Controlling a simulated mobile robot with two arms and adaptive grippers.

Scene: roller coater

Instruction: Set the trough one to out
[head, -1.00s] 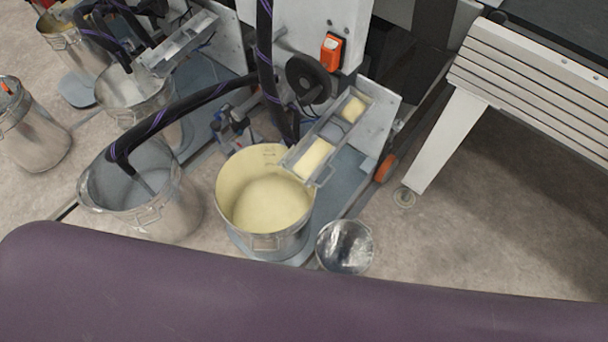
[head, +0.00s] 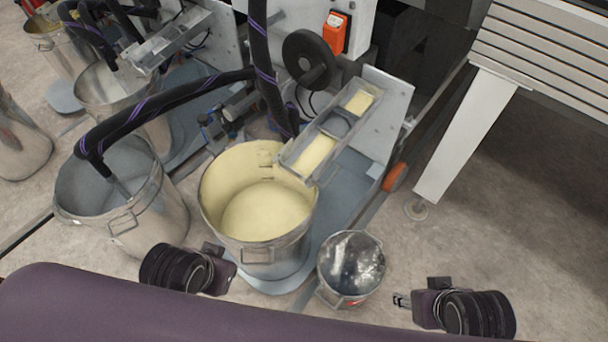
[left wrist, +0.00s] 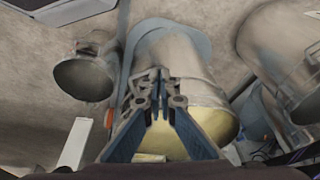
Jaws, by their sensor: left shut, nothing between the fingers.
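The nearest trough (head: 326,140) is a long narrow metal tray, tilted, with pale yellow liquid in two sections and a grey middle part. Its lower end reaches over the rim of a metal bucket of pale yellow liquid (head: 266,210). My left gripper (head: 226,274) is low in front of that bucket, apart from the trough. In the left wrist view its fingers (left wrist: 162,78) are shut and empty, with the bucket (left wrist: 180,70) behind them. My right gripper (head: 400,300) is at the lower right, beside the small pail; its finger opening is too small to tell.
A small metal pail (head: 351,268) stands right of the yellow bucket. A grey bucket (head: 120,195) with a black hose (head: 160,108) stands left. A black handwheel (head: 309,58) and orange switch (head: 336,32) are above the trough.

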